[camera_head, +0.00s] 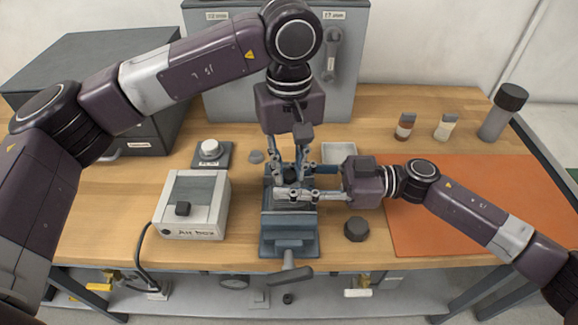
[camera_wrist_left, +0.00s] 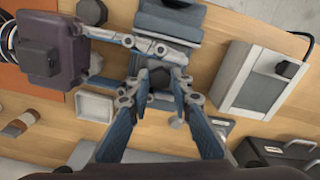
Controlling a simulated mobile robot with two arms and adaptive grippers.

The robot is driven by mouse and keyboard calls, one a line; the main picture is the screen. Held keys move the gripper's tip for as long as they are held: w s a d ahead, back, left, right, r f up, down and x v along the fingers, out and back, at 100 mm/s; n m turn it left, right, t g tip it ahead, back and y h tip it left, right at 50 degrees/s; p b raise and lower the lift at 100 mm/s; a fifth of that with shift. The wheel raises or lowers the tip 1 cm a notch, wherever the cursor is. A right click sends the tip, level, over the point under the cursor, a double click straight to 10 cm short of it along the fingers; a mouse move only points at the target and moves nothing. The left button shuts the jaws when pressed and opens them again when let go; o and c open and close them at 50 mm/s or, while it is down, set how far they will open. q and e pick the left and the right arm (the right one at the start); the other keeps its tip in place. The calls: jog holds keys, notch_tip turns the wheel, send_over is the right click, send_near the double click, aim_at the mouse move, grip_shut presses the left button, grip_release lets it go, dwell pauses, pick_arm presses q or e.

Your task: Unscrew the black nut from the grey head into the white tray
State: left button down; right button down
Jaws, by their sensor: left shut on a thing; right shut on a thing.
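A blue vise (camera_head: 287,235) stands at the middle of the table's front edge. The grey head is mostly hidden among the fingers above its jaws. My left gripper (camera_head: 291,184) reaches down from above. In the left wrist view its fingertips close on the sides of the dark, faceted black nut (camera_wrist_left: 159,76). My right gripper (camera_head: 300,194) comes in from the right, its fingers level and shut around the part at the vise, which looks like the grey head. The white tray (camera_head: 340,153) lies behind my right gripper, and its inside looks empty in the left wrist view (camera_wrist_left: 95,107).
A white box with a black knob (camera_head: 190,205) stands left of the vise. A dark faceted piece (camera_head: 356,229) lies right of it. A white dial (camera_head: 210,150) and a small grey piece (camera_head: 256,156) lie behind. Bottles (camera_head: 405,126) stand behind the orange mat (camera_head: 470,200).

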pick_arm(q)
jog(key=c, duration=1.7)
grip_release()
jog(key=shift+c, duration=0.2)
jog(key=shift+r, duration=2.3)
jog(key=shift+c, duration=0.3)
notch_tip(320, 180, up, 2)
jog(key=m, duration=0.8)
jog(key=r+m, duration=0.1)
jog(key=m, duration=0.1)
jog(key=shift+r, duration=0.2)
jog(key=shift+r+m, duration=0.25)
jog(key=shift+m, duration=0.75)
jog(key=shift+f, duration=4)
